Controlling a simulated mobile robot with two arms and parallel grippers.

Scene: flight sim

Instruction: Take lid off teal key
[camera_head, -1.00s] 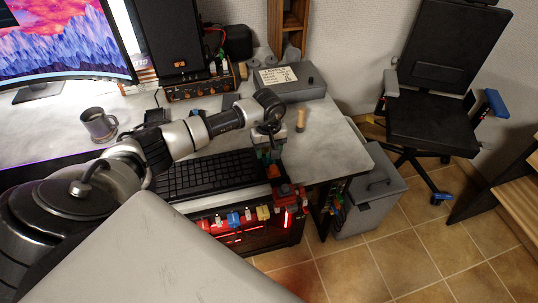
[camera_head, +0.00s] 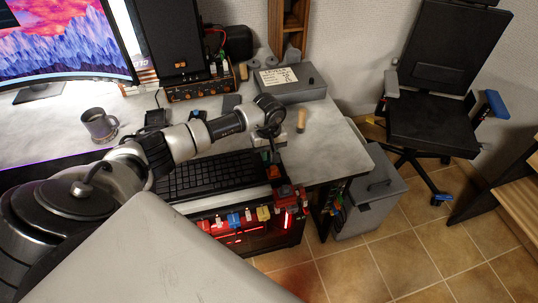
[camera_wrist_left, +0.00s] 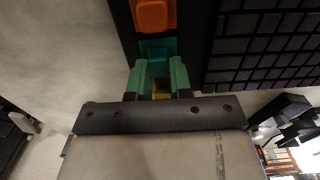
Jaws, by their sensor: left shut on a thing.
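My left gripper (camera_head: 270,152) reaches down at the right end of the black keyboard in the head view. In the left wrist view, its green fingers (camera_wrist_left: 159,80) are shut on a teal piece, which looks like the lid of the teal key (camera_wrist_left: 158,48). A small yellowish patch shows between the fingers. An orange key (camera_wrist_left: 155,14) sits just beyond the teal one; it also shows beside the gripper in the head view (camera_head: 275,171). The fingers hide part of the teal piece, so I cannot tell whether the lid is apart from the key. My right gripper is not in view.
The black keyboard (camera_head: 208,174) lies left of the gripper. A row of coloured switches, with a blue one (camera_head: 234,220) and a yellow one (camera_head: 263,213), runs along the front. A grey box (camera_head: 290,88) and a wooden peg (camera_head: 301,121) stand behind. A mug (camera_head: 99,124) is far left.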

